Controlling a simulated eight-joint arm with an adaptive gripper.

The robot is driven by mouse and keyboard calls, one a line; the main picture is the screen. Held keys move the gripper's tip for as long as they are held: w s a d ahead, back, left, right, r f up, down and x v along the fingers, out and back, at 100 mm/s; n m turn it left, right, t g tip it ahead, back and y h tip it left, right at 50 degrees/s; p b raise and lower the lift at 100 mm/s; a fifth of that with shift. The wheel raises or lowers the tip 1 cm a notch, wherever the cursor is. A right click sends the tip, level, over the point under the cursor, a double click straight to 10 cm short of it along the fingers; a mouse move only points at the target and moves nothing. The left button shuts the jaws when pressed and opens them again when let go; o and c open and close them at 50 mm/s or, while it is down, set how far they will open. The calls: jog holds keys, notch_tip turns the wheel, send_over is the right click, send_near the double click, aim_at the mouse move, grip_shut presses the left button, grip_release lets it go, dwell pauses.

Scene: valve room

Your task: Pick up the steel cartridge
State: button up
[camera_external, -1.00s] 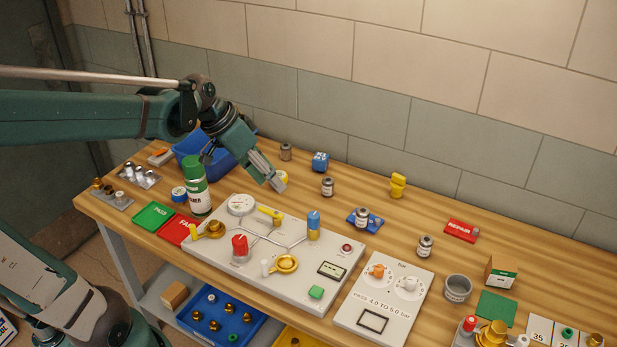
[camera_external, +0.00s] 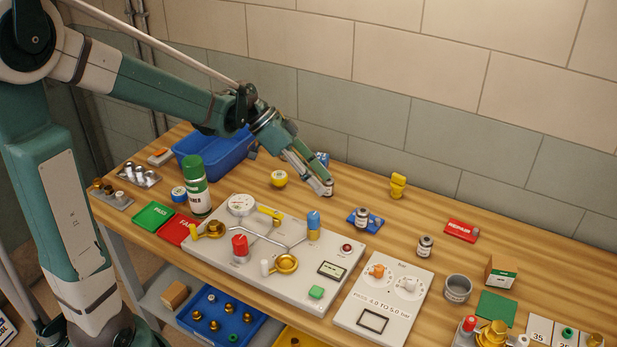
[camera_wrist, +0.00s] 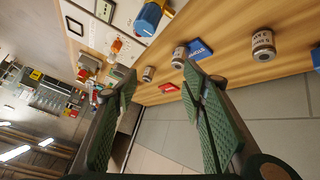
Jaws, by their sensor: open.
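Several small grey steel-looking cartridges with white labels stand upright on the wooden bench; I cannot tell which one the task means. One cartridge (camera_external: 329,191) is partly covered by my gripper (camera_external: 318,181) in the external view. A labelled cartridge (camera_wrist: 263,45) shows in the wrist view, outside the jaws, right of the right finger. Another cartridge (camera_external: 361,217) stands on a blue tag (camera_external: 374,223), also seen in the wrist view (camera_wrist: 180,57). A further cartridge (camera_external: 425,246) stands to the right. My gripper (camera_wrist: 156,73) is open, with nothing between its fingers.
A blue bin (camera_external: 207,153) stands at the back left, near my forearm. A blue block (camera_external: 322,158) is partly hidden behind my gripper. A control panel (camera_external: 215,255) with knobs lies in front. A yellow item (camera_external: 398,186) and red REPAIR tag (camera_external: 462,230) lie right. The wall (camera_external: 440,140) stands behind.

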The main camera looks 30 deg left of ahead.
jog(key=w+d+f+m+g+h+b, duration=0.1)
jog(key=w+d+f+m+h, duration=0.15)
jog(key=w+f, duration=0.2)
jog(key=m+g+h+b, duration=0.2)
jog(key=m, duration=0.3)
send_near(363, 214)
jog(key=d+f, duration=0.1)
jog(key=shift+w+d+f+m, duration=0.15)
jog(key=shift+w+f+m, duration=0.45)
jog(key=shift+f, duration=0.35)
jog(key=shift+g+h, duration=0.25)
jog(key=shift+g, duration=0.05)
jog(key=shift+x, duration=1.3)
jog(key=shift+b+x, duration=0.95)
jog(key=shift+x, duration=1.65)
jog(key=shift+w, duration=0.15)
